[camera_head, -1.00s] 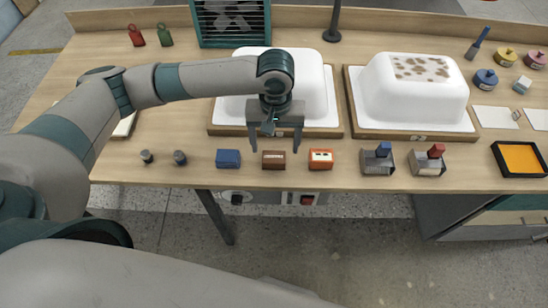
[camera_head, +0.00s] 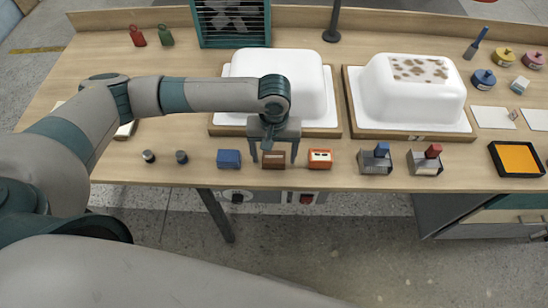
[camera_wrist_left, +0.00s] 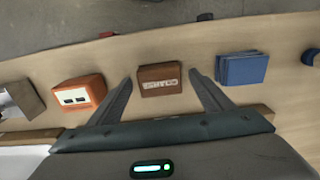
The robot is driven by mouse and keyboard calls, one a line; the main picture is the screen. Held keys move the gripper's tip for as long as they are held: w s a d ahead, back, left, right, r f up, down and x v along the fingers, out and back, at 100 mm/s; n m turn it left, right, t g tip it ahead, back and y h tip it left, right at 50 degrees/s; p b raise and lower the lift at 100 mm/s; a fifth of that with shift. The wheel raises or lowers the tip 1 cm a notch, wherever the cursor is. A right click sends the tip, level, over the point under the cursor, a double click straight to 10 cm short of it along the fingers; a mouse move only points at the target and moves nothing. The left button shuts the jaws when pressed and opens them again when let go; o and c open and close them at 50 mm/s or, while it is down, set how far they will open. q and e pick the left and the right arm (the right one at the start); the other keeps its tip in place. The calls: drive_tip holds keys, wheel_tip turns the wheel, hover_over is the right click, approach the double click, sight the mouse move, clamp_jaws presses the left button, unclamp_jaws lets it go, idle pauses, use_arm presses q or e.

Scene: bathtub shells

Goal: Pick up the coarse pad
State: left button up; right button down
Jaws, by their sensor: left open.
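The coarse pad is a small brown block (camera_head: 273,164) near the table's front edge, between a blue block and an orange one. In the left wrist view the brown block (camera_wrist_left: 160,86) has pale lettering on the side facing the camera. My left gripper (camera_head: 274,157) is open and empty, with its fingers pointing down. In the left wrist view its fingertips (camera_wrist_left: 161,80) lie to either side of the brown block, with a gap on each side. I cannot tell whether the tips are level with it. My right gripper is not in view.
The blue block (camera_head: 229,159) and the orange block (camera_head: 319,159) stand close on either side. A white tub shell (camera_head: 290,88) on a wooden base is behind the gripper, with a second shell (camera_head: 420,90) to its right. Two metal holders stand further right.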

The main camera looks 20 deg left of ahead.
sight(275, 156)
use_arm(q)
drive_tip(key=shift+c, duration=0.2)
drive_tip(key=c, duration=1.1)
drive_tip(key=shift+r, duration=0.2)
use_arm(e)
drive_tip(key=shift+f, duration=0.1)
